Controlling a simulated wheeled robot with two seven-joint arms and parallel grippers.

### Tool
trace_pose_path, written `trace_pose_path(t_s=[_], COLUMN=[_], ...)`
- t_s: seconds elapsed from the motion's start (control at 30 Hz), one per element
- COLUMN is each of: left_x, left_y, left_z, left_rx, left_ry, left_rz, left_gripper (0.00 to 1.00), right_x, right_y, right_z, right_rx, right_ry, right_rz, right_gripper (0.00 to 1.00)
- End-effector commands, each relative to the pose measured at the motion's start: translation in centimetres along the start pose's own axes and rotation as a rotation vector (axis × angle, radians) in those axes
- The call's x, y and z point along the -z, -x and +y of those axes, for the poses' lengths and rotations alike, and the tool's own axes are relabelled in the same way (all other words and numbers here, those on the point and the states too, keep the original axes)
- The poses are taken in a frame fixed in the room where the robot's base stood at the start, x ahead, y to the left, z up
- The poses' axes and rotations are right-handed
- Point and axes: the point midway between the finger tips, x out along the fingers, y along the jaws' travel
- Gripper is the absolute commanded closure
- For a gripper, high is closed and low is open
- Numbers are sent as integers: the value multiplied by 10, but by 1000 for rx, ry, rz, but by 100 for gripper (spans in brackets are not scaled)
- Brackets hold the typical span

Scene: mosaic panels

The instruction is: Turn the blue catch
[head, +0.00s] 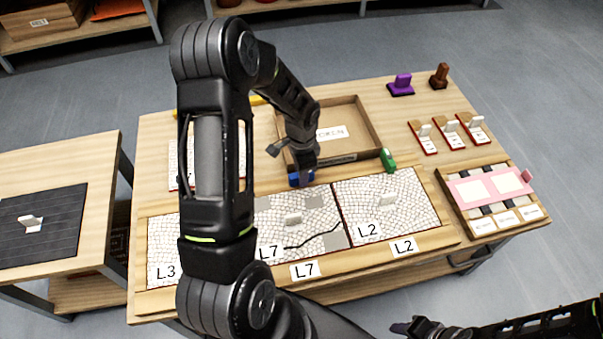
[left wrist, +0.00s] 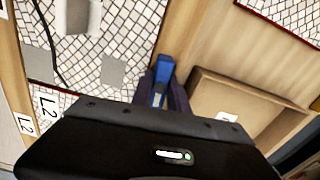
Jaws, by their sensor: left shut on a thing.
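The blue catch (head: 294,180) sits on the wooden rail at the back edge of the middle mosaic panel (head: 318,208), which is labelled L7. My left gripper (head: 302,170) reaches down from above and is shut on the blue catch. In the left wrist view the blue catch (left wrist: 165,68) sticks out between the two dark fingers, beside the panel's edge. Its lower part is hidden by the fingers. My right gripper (head: 408,328) is low at the bottom right, away from the panels; its jaw opening is not clear.
A green catch (head: 388,160) stands behind the L2 panel (head: 405,205). An open cardboard tray (head: 368,125) lies just behind the blue catch. Purple (head: 402,86) and brown (head: 440,76) stamps stand at the back right. My left arm hides part of the L3 panel (head: 163,240).

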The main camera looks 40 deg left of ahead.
Motion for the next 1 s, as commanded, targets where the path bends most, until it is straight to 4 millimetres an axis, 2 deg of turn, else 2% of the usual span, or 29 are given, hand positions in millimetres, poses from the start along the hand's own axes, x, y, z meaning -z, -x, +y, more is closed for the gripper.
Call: trace_pose_path(t_s=[0.3,0.7,0.73,1.0], left_x=[-1,-1,-1,0], left_y=[0,0,0,0], left_z=[0,0,0,0], left_rx=[0,0,0,0], left_ry=[-103,-113,-113,-110], left_rz=[-1,-2,-2,-1], left_gripper=[100,100,79,58], right_x=[0,0,0,0], right_y=[1,1,1,1], right_z=[0,0,0,0], right_rx=[0,0,0,0], right_ry=[0,0,0,0], right_rz=[0,0,0,0], right_gripper=[64,64,64,64])
